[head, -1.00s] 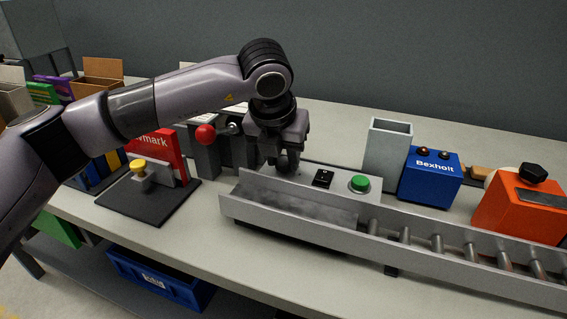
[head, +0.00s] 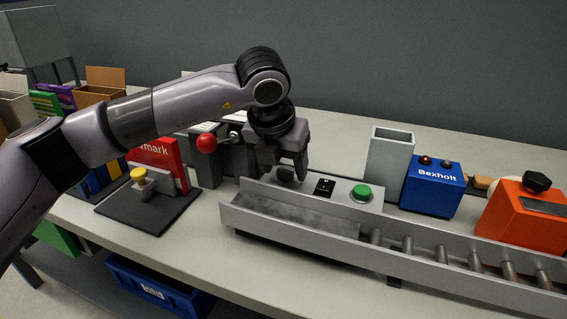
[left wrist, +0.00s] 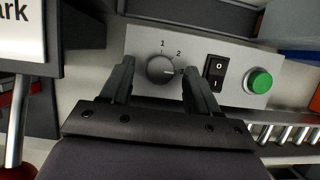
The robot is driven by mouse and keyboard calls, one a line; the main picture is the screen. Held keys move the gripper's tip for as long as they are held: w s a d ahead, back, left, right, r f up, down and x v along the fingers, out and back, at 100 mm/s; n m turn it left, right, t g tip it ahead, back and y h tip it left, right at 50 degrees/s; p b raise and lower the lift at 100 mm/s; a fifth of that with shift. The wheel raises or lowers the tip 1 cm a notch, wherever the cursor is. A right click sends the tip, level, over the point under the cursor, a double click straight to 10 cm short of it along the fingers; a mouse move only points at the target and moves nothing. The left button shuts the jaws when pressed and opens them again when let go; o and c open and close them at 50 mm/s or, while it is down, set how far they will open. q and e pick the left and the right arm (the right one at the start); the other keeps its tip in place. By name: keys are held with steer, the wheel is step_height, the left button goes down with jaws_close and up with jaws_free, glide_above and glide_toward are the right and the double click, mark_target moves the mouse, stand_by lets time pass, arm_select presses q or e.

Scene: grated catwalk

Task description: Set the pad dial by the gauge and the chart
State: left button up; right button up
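The pad dial (head: 286,174) is a dark round knob on the grey control panel (head: 335,196). In the left wrist view the dial (left wrist: 160,70) has marks 1 and 2 above it, and its pale pointer line points right, past 2. No gauge can be made out. My right gripper is out of view.
A black rocker switch (head: 325,187) and green button (head: 362,192) sit right of the dial. A roller conveyor (head: 420,252) runs along the front. A red ball-topped lever (head: 207,142) stands close left of the gripper. A grey bin (head: 389,160) and blue box (head: 432,190) stand behind.

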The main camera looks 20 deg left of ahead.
arm_select(q)
steer(key=shift+r, duration=0.1)
steer(key=v, duration=0.7)
